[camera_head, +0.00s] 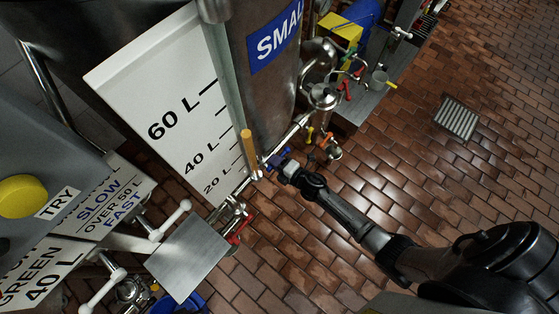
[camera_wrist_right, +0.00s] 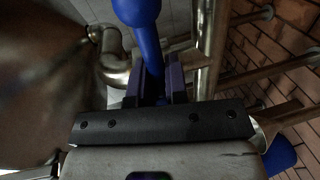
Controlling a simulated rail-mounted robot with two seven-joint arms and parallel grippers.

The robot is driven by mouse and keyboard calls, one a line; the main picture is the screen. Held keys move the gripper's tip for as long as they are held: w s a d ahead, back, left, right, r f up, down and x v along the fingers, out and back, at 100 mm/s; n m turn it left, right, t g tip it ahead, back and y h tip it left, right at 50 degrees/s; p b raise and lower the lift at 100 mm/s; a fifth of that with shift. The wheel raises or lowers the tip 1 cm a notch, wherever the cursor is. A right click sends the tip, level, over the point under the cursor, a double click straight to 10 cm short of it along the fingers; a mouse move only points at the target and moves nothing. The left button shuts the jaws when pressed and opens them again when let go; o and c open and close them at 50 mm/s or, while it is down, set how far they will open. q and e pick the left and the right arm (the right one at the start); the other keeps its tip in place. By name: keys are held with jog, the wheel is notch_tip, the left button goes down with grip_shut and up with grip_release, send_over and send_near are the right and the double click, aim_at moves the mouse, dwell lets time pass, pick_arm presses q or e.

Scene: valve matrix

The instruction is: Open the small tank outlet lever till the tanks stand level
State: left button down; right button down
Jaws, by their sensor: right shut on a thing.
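The small tank (camera_head: 268,100) is a steel cylinder with a blue "SMALL" label. Beside it stands a white gauge board (camera_head: 165,75) marked 20 L, 40 L and 60 L. A sight tube at its edge shows an amber column (camera_head: 247,150); I cannot read its exact level. My right gripper (camera_head: 275,163) reaches in from the right, low by the tank's outlet pipe. It is shut on a blue lever. In the right wrist view the lever (camera_wrist_right: 150,45) runs down between the fingers (camera_wrist_right: 159,82), its far end partly hidden. My left gripper is out of view.
Steel piping (camera_wrist_right: 210,50) runs close beside the fingers. A red-handled valve (camera_head: 240,228) sits below the board. Signs (camera_head: 105,205) and a yellow knob (camera_head: 22,197) are at left. Brick floor (camera_head: 430,180) on the right is open, with a drain grate (camera_head: 457,117).

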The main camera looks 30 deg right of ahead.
jog(key=shift+r+n, duration=0.1)
jog(key=shift+n, duration=0.2)
dwell(0.4)
jog(key=c, duration=1.3)
grip_release()
jog(key=shift+c, duration=0.2)
jog(key=shift+o, duration=1)
jog(key=p+v, duration=0.4)
jog(key=v, duration=0.9)
jog(key=shift+s+r, duration=0.15)
jog(key=shift+s, duration=0.25)
